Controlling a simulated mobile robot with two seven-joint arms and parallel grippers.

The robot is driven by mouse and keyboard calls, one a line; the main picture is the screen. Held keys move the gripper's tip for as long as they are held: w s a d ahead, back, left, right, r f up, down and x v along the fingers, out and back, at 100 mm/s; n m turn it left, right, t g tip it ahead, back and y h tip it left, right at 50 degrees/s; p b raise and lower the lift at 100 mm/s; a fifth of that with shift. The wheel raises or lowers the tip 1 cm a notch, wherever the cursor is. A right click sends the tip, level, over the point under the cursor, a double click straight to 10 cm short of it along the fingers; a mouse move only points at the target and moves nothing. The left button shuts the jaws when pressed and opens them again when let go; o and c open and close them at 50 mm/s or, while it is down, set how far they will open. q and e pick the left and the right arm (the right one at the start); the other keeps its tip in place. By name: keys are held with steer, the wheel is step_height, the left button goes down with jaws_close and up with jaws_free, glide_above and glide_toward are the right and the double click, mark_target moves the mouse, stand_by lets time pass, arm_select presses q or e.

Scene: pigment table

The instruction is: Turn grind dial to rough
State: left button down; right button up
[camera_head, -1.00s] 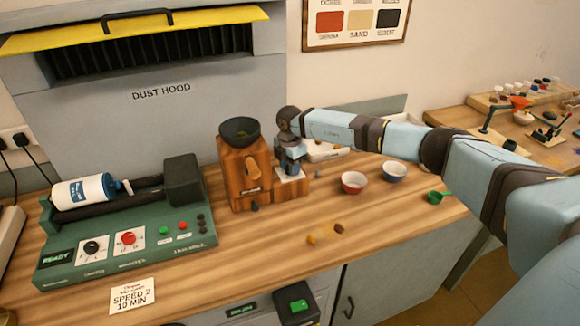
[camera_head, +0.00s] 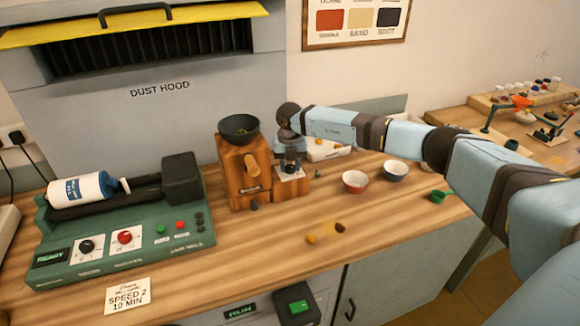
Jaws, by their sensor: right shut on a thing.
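The wooden grinder (camera_head: 235,186) stands on the bench in front of the dust hood, with a dark bowl-shaped hopper (camera_head: 239,129) on top holding something greenish. A light wooden knob or spout (camera_head: 251,165) sticks out of its front. A lower wooden block with a pale plate (camera_head: 291,174) adjoins its right side. My right gripper (camera_head: 290,164) points down over this block, shut on a small part there that I take to be the grind dial. The gripper hides the dial, so its setting cannot be read. My left gripper is not in view.
A green jar mill (camera_head: 120,256) with a white and blue jar (camera_head: 80,189) stands at left. The bench front is mostly clear, with two small lumps (camera_head: 311,239).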

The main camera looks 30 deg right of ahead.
mark_target(290, 166)
steer(key=shift+n+b, duration=0.4)
steer(key=shift+n, duration=1.2)
steer(key=o, duration=0.9)
step_height(290, 166, up, 14)
steer(key=shift+f+b, duration=0.1)
steer(key=shift+b, duration=0.5)
